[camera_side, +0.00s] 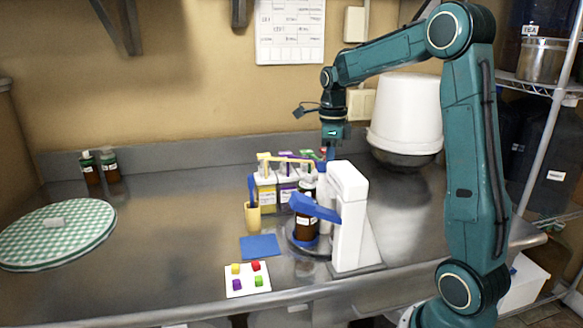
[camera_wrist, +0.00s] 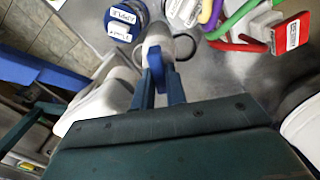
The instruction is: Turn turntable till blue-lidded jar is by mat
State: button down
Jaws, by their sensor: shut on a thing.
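My gripper (camera_side: 332,146) points down above the turntable (camera_side: 325,250), at the white upright piece (camera_side: 326,215). In the wrist view my gripper (camera_wrist: 162,80) is shut on a small blue part (camera_wrist: 156,62) at the top of this white piece (camera_wrist: 157,36). A brown jar (camera_side: 306,228) stands on the front of the turntable; the blue bar in front hides its top. The blue mat (camera_side: 260,246) lies left of the turntable.
A white stand (camera_side: 348,215) with a blue bar (camera_side: 314,207) rises close at the right. A white card with coloured cubes (camera_side: 247,280) lies in front. The left-centre counter is clear.

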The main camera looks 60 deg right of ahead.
jog(key=shift+r+m, duration=0.1)
jog(key=shift+m, duration=2)
jog(key=shift+a+m, duration=0.1)
jog(key=shift+m, duration=0.3)
jog(key=c, duration=1.4)
grip_release()
jog(key=shift+c, duration=0.2)
notch_tip(320, 180, up, 14)
